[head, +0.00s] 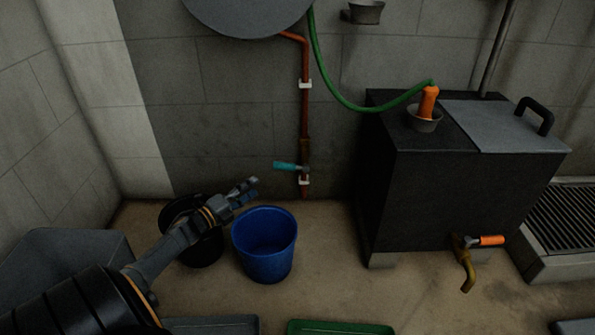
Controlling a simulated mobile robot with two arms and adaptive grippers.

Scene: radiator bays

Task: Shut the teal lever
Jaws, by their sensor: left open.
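The teal lever (285,166) sits on a valve low on the copper pipe (305,120) on the back wall. It points out to the left, roughly horizontal, across the pipe. My left gripper (251,185) is open and empty. In the picture it is left of and a little below the lever, above the gap between the black bucket and the blue bucket, and apart from the lever. My right gripper is not in view.
A blue bucket (265,246) and a black bucket (207,247) stand on the floor below. A dark boiler box (440,205) with an orange-handled tap (489,240) stands right. A green hose (335,92) hangs above. A green tray (340,328) lies in front.

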